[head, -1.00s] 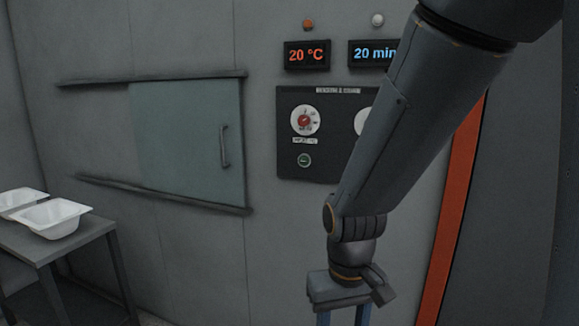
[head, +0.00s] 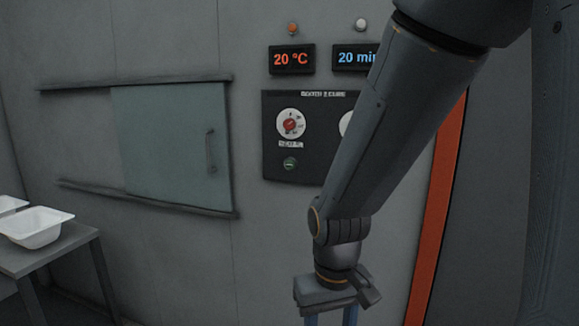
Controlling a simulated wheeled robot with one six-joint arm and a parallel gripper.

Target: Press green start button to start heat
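The green start button (head: 290,164) is a small round button low on the left of the black control panel (head: 272,172). Above it on the panel is a white dial with a red centre (head: 291,124). A second white dial (head: 346,125) is mostly hidden behind my arm. My gripper (head: 331,318) hangs below and to the right of the panel, in front of the wall. Its blue fingers point down and are cut off by the bottom edge of the picture. A gap shows between the visible finger parts, but the tips are out of view.
Displays read 20 °C (head: 292,59) and 20 min (head: 356,57), the latter partly hidden. An orange lamp (head: 293,28) and a white lamp (head: 361,25) sit above. A sliding door (head: 175,145) is at left. White tubs (head: 36,228) stand on a grey table (head: 70,240).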

